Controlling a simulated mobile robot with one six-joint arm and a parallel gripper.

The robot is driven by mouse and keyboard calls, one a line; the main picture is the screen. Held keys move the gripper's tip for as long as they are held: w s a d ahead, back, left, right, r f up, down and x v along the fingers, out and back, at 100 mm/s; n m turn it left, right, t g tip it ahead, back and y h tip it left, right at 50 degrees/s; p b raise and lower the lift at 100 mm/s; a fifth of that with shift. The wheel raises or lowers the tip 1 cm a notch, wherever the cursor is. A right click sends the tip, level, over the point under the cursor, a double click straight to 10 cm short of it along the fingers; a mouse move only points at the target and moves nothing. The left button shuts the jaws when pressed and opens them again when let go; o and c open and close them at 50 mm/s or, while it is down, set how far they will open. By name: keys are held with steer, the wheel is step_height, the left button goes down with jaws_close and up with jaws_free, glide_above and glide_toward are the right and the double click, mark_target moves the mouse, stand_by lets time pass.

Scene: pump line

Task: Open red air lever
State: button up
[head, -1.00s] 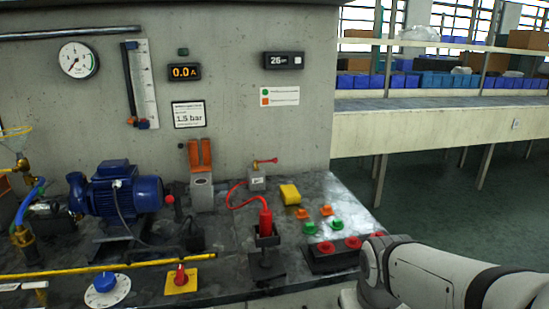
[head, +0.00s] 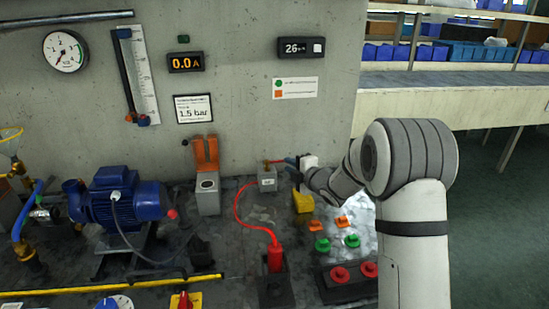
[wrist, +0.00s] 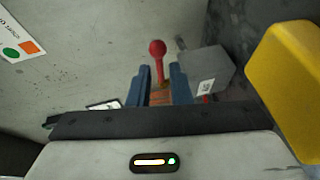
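The red air lever (head: 272,161) sticks out of the top of a small grey box (head: 267,181) on the bench, with a red hose at the box. In the wrist view the lever's round red knob (wrist: 157,47) and thin stem stand just beyond and between my two blue fingers, beside the grey box (wrist: 206,70). My gripper (head: 288,161) is at the lever's right end, partly hidden by its own wrist. In the wrist view my gripper (wrist: 160,72) is open, with gaps beside the stem. I cannot tell whether a finger touches it.
A yellow block (head: 303,202) is close below my gripper and looms right in the wrist view (wrist: 288,85). An orange-topped grey post (head: 207,195) stands left. The concrete wall is behind.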

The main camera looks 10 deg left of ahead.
mark_target(278, 161)
steer(key=x, duration=0.7)
steer(key=shift+a+p, duration=0.3)
steer(key=shift+a, duration=0.05)
jaws_close()
